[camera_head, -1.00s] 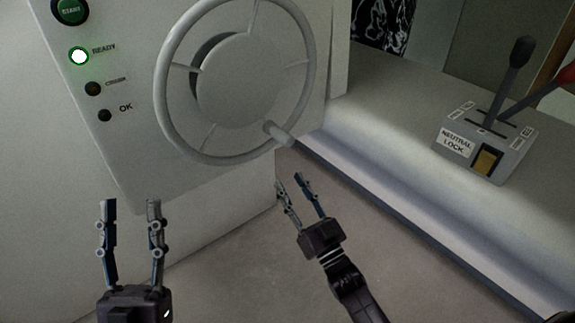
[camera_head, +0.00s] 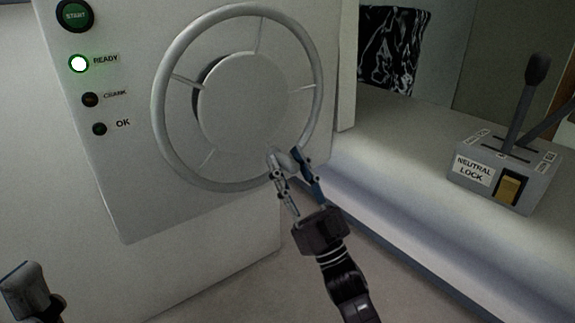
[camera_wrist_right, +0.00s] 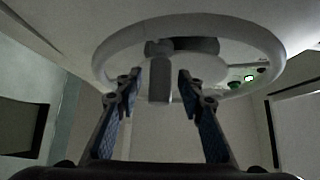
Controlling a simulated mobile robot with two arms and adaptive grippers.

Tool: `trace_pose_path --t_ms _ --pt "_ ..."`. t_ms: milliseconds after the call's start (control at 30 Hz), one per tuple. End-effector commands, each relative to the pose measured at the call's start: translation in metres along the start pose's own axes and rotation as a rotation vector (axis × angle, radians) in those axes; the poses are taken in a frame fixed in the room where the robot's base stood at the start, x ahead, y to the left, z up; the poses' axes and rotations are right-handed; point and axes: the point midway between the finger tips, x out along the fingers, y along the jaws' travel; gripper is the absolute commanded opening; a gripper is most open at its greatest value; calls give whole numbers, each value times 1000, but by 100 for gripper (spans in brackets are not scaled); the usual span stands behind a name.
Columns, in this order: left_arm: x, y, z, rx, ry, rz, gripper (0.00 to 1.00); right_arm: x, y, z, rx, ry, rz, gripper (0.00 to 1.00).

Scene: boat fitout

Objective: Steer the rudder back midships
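The grey wheel (camera_head: 160,105) is mounted on a pale panel, with a round hub (camera_head: 243,90) and thin spokes. Its handle knob (camera_head: 285,160) sticks out at the rim's lower right. My right gripper (camera_head: 285,155) is at that knob, fingers open on either side of it. In the right wrist view the wheel rim (camera_wrist_right: 110,48) is ahead, and the knob (camera_wrist_right: 159,85) lies between the open fingertips (camera_wrist_right: 158,80), with gaps on both sides.
The panel carries a START button (camera_head: 75,15), a lit green READY lamp (camera_head: 79,63), and dark CRANK (camera_head: 90,99) and OK (camera_head: 99,129) lamps. A lever box (camera_head: 505,175) labelled NEUTRAL LOCK stands on the ledge (camera_head: 400,150) at right. Floor below the panel is clear.

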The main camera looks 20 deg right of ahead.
Motion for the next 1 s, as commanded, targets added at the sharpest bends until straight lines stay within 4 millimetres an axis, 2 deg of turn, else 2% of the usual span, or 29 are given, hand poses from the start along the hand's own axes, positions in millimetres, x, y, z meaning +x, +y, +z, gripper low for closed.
trace_pose_path --t_ms 333,600,667,1000 --pt "-1 0 1 0 -1 0 43 5 0 0 0 -2 1 34" --pt "-1 0 1 -1 -2 0 43 5 0 1 0 -2 1 5" --pt "-1 0 1 -1 -2 0 43 5 0 1 0 -2 1 0" --pt "-1 0 1 -1 -2 0 43 4 1 0 -2 -2 -1 0"
